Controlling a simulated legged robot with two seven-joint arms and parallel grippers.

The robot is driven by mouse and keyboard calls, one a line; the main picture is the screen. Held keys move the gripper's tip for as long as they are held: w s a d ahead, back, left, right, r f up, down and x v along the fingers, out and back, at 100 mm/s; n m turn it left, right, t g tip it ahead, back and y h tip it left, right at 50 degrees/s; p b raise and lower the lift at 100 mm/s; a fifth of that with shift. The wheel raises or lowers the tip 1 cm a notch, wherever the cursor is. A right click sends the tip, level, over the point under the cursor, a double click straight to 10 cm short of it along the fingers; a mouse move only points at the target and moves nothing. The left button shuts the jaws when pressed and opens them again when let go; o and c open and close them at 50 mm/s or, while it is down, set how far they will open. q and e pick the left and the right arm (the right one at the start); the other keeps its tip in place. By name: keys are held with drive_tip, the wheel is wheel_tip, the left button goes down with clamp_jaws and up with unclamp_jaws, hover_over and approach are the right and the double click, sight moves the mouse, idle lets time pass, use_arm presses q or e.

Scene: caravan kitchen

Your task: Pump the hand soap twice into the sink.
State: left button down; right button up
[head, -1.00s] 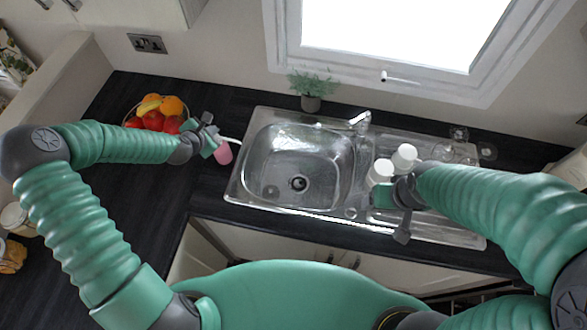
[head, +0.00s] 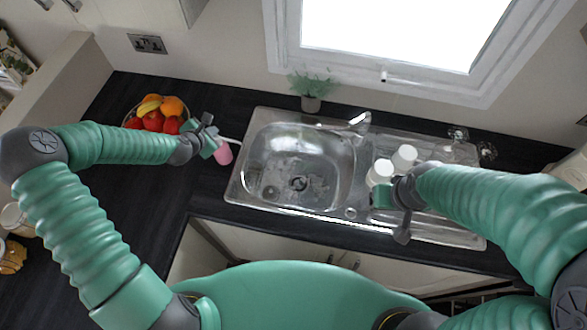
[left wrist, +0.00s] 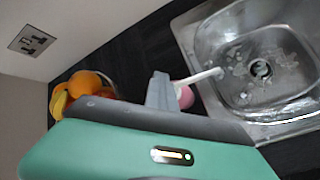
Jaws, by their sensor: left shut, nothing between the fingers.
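The hand soap is a pink bottle (head: 223,154) with a white spout, standing on the dark worktop at the sink's left edge. The spout points right over the rim of the steel sink (head: 247,165). My left gripper (head: 209,135) is shut and empty at the top of the bottle, hiding the pump head. In the left wrist view the spout (left wrist: 203,76) and part of the pink bottle (left wrist: 186,97) show beside the finger. Pale patches lie in the basin around the drain. My right gripper (head: 402,210) is over the drainer side; its jaws are unclear.
A bowl of fruit (head: 158,115) stands just left of my left gripper. Two white containers (head: 404,157) stand by my right gripper, with clear glasses (head: 458,134) farther back. A potted plant (head: 311,92) is behind the sink.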

use_arm(q)
wheel_tip(320, 180, up, 6)
drive_tip(key=p, duration=0.5)
drive_tip(key=shift+r, duration=0.15)
drive_tip(key=shift+a, duration=0.1)
idle(2.1)
